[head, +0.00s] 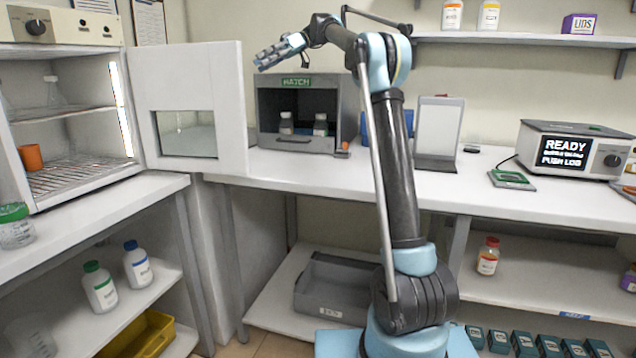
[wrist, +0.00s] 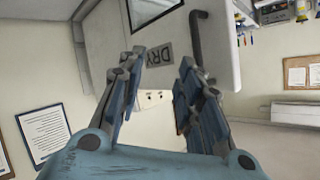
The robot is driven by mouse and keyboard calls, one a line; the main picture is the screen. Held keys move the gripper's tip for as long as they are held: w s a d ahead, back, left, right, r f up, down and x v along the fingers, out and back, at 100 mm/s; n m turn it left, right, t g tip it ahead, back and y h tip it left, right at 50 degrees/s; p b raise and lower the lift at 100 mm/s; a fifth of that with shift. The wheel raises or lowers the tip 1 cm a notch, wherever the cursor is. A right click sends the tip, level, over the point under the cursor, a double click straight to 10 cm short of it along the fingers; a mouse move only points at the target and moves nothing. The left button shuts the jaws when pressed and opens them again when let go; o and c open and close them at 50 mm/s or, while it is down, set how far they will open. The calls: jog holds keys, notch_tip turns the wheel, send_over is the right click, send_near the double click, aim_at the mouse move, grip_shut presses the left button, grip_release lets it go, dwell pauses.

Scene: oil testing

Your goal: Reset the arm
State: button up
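My arm rises from its base on the right of centre in the head view and bends over at the top to the left. My gripper (head: 279,52) is at the end of it, raised in front of the back wall and above the grey hatch box (head: 347,106). In the wrist view my gripper (wrist: 158,75) has its two blue fingers apart, with nothing between them. The gripper touches nothing that I can see.
An oven door (head: 203,80) stands open at left, beside an orange cup (head: 31,157) on the oven rack. A grey stand (head: 437,130) and a READY machine (head: 570,150) are on the white counter (head: 290,170). A shelf (head: 520,40) hangs at upper right. Air around the gripper looks clear.

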jog(key=s+d+f+m+t+h, duration=0.55)
jog(key=s+d+f+m, duration=0.55)
jog(key=s+d+f, duration=0.9)
jog(key=s+d+f+m+t+h, duration=0.1)
jog(key=s+d+f+m, duration=0.2)
jog(key=s+d+f, duration=0.3)
jog(key=s+d+f+m+t+h, duration=0.1)
jog(key=s+d+f+m+h, duration=0.1)
jog(key=s+d+f, duration=0.3)
jog(key=s+d+f+m+t+h, duration=0.1)
jog(key=s+d+f, duration=0.5)
jog(key=s+f, duration=0.6)
notch_tip(320, 180, down, 8)
jog(key=m+h, duration=0.1)
jog(key=m, duration=0.1)
jog(key=shift+s+d+m+t, duration=0.2)
jog(key=shift+d+m+t, duration=0.1)
jog(key=shift+m+t, duration=0.1)
jog(key=shift+h, duration=0.25)
